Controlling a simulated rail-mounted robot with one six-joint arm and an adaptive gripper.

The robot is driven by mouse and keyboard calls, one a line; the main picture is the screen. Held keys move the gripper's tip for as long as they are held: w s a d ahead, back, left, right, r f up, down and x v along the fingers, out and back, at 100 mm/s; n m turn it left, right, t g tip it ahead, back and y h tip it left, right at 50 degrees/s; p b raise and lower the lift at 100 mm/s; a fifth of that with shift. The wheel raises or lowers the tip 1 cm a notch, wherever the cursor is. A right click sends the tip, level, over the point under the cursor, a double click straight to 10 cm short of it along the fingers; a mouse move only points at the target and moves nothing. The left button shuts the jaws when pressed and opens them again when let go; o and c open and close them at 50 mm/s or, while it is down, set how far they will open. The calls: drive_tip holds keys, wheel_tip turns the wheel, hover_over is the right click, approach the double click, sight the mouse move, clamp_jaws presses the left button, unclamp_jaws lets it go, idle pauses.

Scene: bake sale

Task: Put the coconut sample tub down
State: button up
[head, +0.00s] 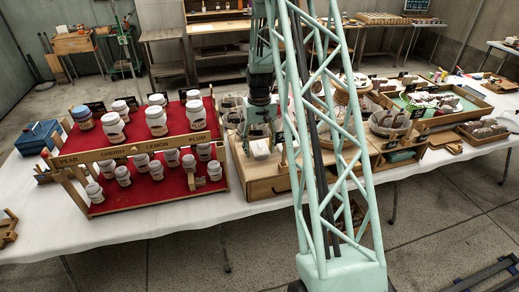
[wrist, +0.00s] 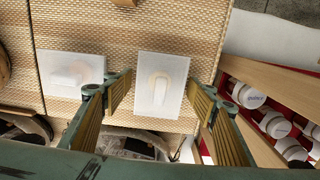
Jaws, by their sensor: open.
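My gripper (wrist: 160,88) is open in the wrist view, with one finger on each side of a pale, rounded tub (wrist: 161,92) on a white square card. Gaps show between the tub and both fingers. The card lies on a woven tan surface (wrist: 115,32). No label is readable, so I cannot confirm that this is the coconut sample tub. In the head view my gripper (head: 258,130) is low over the wooden stand at the table's middle, just above a white patch (head: 260,148). My own arm and column hide part of that area.
A second white card (wrist: 72,75) with a pale item lies left in the wrist view. A red tiered rack (head: 150,188) of white jars stands to the left in the head view. Baskets (head: 390,123) and a green-lined tray (head: 440,102) are to the right.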

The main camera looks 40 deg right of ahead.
drive_tip(key=shift+r, duration=0.15)
wheel_tip(320, 180, up, 11)
drive_tip(key=shift+r+p, duration=0.1)
drive_tip(key=shift+p, duration=0.45)
drive_tip(key=shift+r, duration=0.4)
idle(0.6)
